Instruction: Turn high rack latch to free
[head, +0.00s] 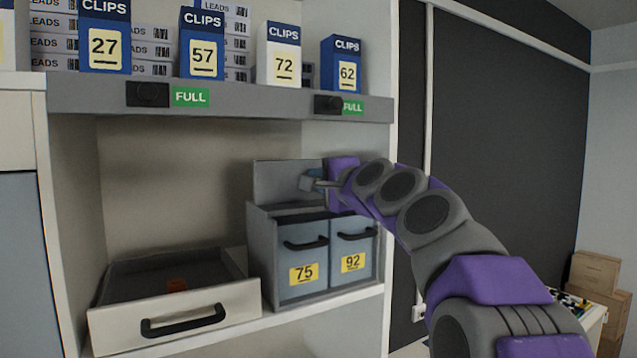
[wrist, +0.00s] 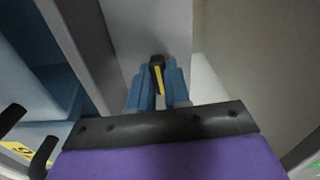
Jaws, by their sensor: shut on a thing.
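The rack (head: 262,235) stands on the lower shelf, with two grey-blue drawers marked 75 (head: 303,262) and 92 (head: 352,252) and a raised grey panel (head: 275,180) at its back. A small black latch (wrist: 156,62) with a yellow stripe shows in the wrist view against a grey surface. My gripper (head: 310,182) is in front of the raised panel, above the drawers. In the wrist view its blue fingers (wrist: 157,88) are shut on the latch, one on each side. In the head view the gripper hides the latch. No wording beside the latch is readable.
An upper shelf edge (head: 230,100) with black knobs and green FULL labels runs above my gripper, bearing several CLIPS boxes. An open white drawer (head: 175,315) is at lower left. A white upright (head: 391,230) stands right of the rack. Cartons (head: 598,275) are far right.

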